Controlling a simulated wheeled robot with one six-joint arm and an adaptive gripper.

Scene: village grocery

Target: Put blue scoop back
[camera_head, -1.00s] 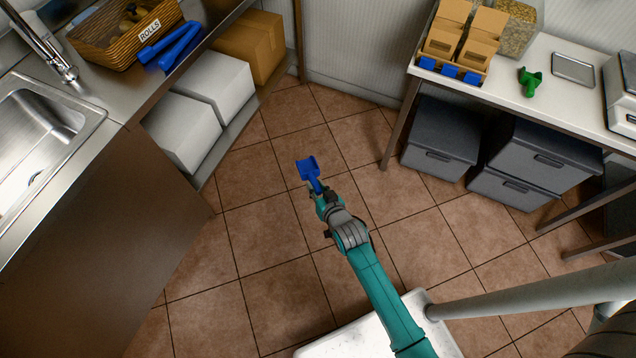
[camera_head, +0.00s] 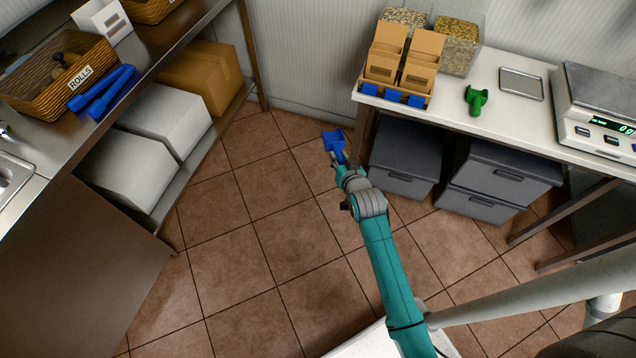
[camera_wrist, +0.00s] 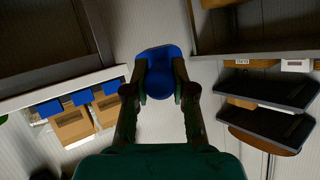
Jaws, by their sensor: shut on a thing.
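The blue scoop (camera_head: 335,141) is held at the end of my arm, over the tiled floor and left of the white table. My gripper (camera_head: 341,160) is shut on it. In the wrist view the scoop (camera_wrist: 160,72) sits between the two fingers of my gripper (camera_wrist: 160,95), its blue body towards the top. Its handle is partly hidden by the fingers. A green scoop (camera_head: 476,100) lies on the white table (camera_head: 503,118), right of the cardboard boxes.
Cardboard boxes with blue fronts (camera_head: 393,92) and clear grain bins (camera_head: 457,42) stand on the table. A scale (camera_head: 597,112) and metal tray (camera_head: 521,84) are to the right. Grey bins (camera_head: 404,157) fill the space below. Left is a steel counter with a rolls basket (camera_head: 60,80) and blue tongs (camera_head: 102,93).

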